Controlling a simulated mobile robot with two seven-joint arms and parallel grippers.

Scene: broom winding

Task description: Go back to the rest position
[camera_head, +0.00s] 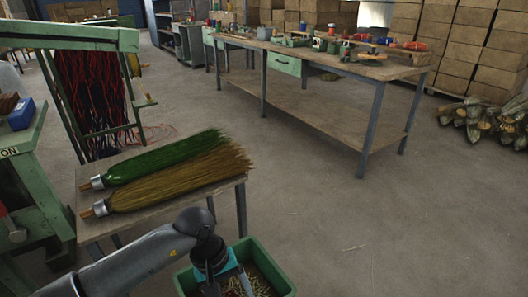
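My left arm comes in from the bottom left, and its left gripper (230,286) points down over a green bin (278,272). Its two fingers stand apart, with their tips at the bottom edge of the picture. I see nothing clearly held between them. Two brush heads, one green (165,157) and one straw-coloured (185,178), lie side by side on a small table (92,226), beyond the arm and apart from the gripper. My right gripper is not in view.
A green machine frame (75,38) with red and dark strands stands at the left. A long workbench (330,100) with several tools and jars stands at the back. Stacked boxes (480,50) and a pile of bundles (490,118) are at the right. The floor at centre right is clear.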

